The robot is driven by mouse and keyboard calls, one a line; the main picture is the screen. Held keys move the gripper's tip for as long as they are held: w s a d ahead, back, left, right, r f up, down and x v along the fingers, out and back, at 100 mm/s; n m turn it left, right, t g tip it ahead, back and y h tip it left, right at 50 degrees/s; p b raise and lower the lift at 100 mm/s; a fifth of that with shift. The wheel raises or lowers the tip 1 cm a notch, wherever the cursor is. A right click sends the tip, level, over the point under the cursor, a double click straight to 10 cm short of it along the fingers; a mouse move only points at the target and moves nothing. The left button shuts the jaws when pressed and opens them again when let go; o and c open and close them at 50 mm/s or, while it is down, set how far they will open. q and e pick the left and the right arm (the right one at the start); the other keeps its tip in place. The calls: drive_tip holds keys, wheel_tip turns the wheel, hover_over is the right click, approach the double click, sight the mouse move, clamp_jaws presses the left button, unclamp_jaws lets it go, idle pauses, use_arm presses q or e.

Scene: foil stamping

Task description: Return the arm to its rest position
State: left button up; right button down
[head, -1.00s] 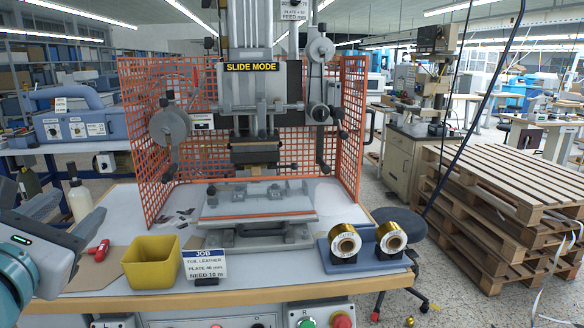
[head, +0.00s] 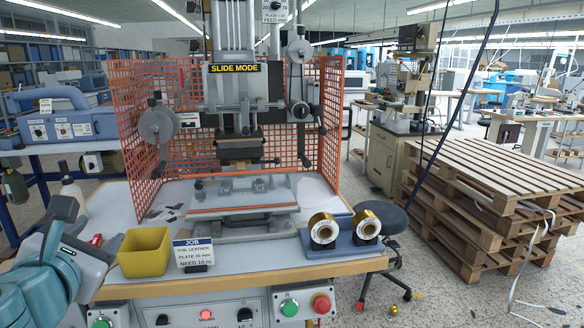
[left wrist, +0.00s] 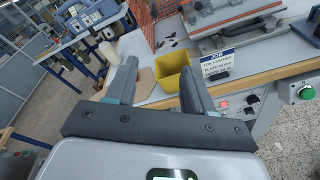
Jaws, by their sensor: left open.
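My left arm comes in at the lower left of the head view, and its gripper (head: 100,246) is beside the yellow bin, over the left front of the bench. In the left wrist view the two fingers of this gripper (left wrist: 158,82) stand wide apart with nothing between them. The yellow bin (head: 145,252) stands at the bench's front left; it also shows in the left wrist view (left wrist: 172,72), partly behind the right finger. My right gripper shows in neither view.
A job card (head: 193,254) and two gold foil rolls (head: 345,230) stand along the bench front (head: 240,276). Stacked pallets (head: 480,200) and a stool (head: 385,215) are at the right.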

use_arm(q)
drive_tip(key=w+d+f+m+g+h+p, duration=0.1)
drive_tip(key=d+f+m+g, duration=0.15)
drive_tip(key=f, duration=0.85)
drive_tip(key=w+d+f+m+g+h+p, duration=0.15)
drive_tip(key=f+m, duration=0.25)
drive_tip(key=f, duration=0.7)
drive_tip(key=w+d+f+m+g, duration=0.2)
drive_tip(key=f+m+g, duration=0.1)
drive_tip(key=f, duration=0.9)
drive_tip(key=s+d+f+m+g+h, duration=0.1)
drive_tip(key=s+f+m, duration=0.1)
drive_tip(key=f, duration=0.2)
drive_tip(key=s+d+f+m+g+p, duration=0.1)
drive_tip(key=s+f, duration=0.2)
drive_tip(key=f, duration=0.1)
drive_tip(key=s+d+f+m+g+h, duration=0.1)
drive_tip(key=s+d+f+m, duration=0.1)
drive_tip(key=f, duration=0.2)
drive_tip(key=s+d+f+m+g+h, duration=0.2)
drive_tip(key=s+d+f+m, duration=0.2)
drive_tip(key=s+m, duration=0.3)
drive_tip(key=s+d+f+m+g+h, duration=0.1)
drive_tip(key=s+d+f+m+g, duration=0.2)
drive_tip(key=s+d+m, duration=0.2)
drive_tip(key=s+m, duration=0.3)
drive_tip(key=m, duration=0.1)
drive_tip(key=shift+s+d+f+h, duration=0.2)
drive_tip(key=shift+s+f+h, duration=0.1)
drive_tip(key=shift+f+h, duration=0.05)
